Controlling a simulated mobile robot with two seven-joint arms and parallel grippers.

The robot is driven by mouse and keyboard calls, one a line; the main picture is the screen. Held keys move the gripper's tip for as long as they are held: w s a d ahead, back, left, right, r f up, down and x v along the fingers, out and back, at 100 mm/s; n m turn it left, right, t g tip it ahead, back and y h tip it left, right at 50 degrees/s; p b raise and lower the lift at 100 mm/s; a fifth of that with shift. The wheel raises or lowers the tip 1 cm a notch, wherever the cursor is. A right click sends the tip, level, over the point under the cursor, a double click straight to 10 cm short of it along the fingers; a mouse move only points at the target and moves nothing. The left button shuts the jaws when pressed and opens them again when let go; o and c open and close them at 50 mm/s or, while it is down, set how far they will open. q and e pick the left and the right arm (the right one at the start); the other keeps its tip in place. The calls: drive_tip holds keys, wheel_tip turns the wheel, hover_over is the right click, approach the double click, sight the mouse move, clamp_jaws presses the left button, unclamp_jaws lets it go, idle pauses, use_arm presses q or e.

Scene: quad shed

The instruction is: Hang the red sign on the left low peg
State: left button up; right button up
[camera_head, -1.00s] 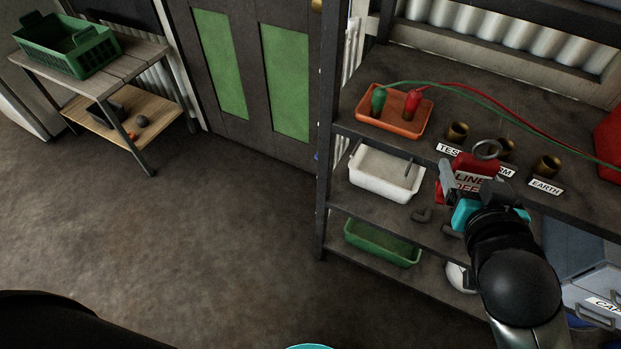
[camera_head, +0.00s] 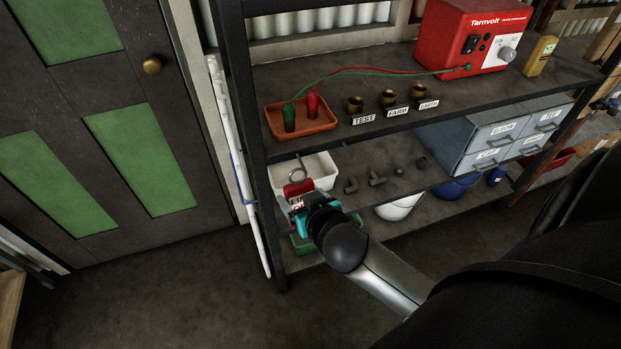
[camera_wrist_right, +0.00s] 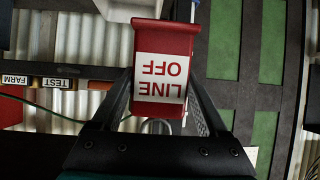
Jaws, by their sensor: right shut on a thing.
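The red sign (camera_head: 294,190) with a metal ring on top is held in my right gripper (camera_head: 309,207), in front of the left end of the shelving unit. In the right wrist view the sign (camera_wrist_right: 163,52) appears upside down, with "LINE OFF" on a white panel. The right gripper's fingers (camera_wrist_right: 161,112) are shut on it. In the head view the gripper partly covers the sign. I cannot make out the left low peg in either view. My left gripper is out of view.
The shelving unit (camera_head: 262,110) holds an orange tray (camera_head: 303,128), brass cups and a red power unit (camera_head: 468,38). A white tray (camera_head: 318,167) and pipe fittings (camera_head: 377,178) are on the middle shelf. Left of it are a white pipe (camera_head: 232,160) and a green-panelled door (camera_head: 75,112).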

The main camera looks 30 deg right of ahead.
drive_tip(key=s+d+f, duration=0.2)
drive_tip(key=d+f, duration=0.1)
drive_tip(key=f, duration=0.3)
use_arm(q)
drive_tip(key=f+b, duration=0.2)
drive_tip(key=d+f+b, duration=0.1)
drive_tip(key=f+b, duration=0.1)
use_arm(e)
drive_tip(key=w+d+f+g, duration=0.1)
drive_tip(key=w+d, duration=0.1)
drive_tip(key=w, duration=0.7)
drive_tip(key=shift+w+d+f+m, duration=0.2)
drive_tip(key=shift+d+f+m, duration=0.05)
drive_tip(key=shift+f+m, duration=0.05)
drive_tip(key=shift+h, duration=0.3)
idle(0.3)
drive_tip(key=o, duration=1.3)
drive_tip(key=shift+s, duration=0.1)
use_arm(q)
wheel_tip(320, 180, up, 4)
drive_tip(key=p, duration=0.4)
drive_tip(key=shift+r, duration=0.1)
use_arm(e)
drive_tip(key=v, duration=1.5)
